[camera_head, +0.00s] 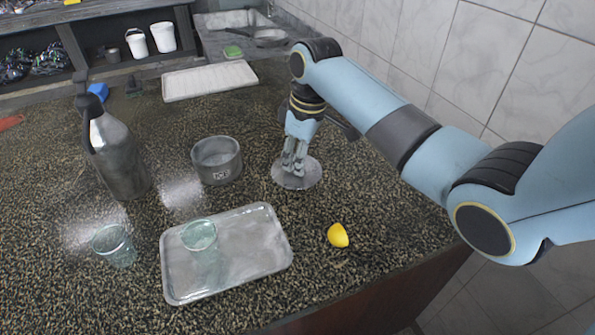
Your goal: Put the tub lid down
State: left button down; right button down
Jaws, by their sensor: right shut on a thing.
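The tub lid (294,180) is a flat grey disc at the counter's middle right. My right gripper (295,165) points down at it, with its fingers shut on the lid's top near the centre. The lid looks level and at or very close to the counter; I cannot tell whether it touches. The open grey metal tub (217,161) stands upright to the left of the lid, with a small label on its front. My left gripper is out of view.
A metal tray (270,240) in front holds a glass (200,238). Another glass (114,245) stands left of it. A yellow lemon half (338,235) lies right of the tray. A tall metal bottle (118,155) stands at left. A white tray (209,80) lies behind.

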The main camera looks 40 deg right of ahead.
jog(key=shift+f, duration=2)
jog(key=shift+f, duration=0.15)
jog(key=c, duration=1.3)
grip_release()
jog(key=shift+o, duration=0.2)
notch_tip(320, 180, up, 12)
jog(key=s, duration=0.1)
jog(key=shift+s+d, duration=0.25)
jog(key=shift+d, duration=0.2)
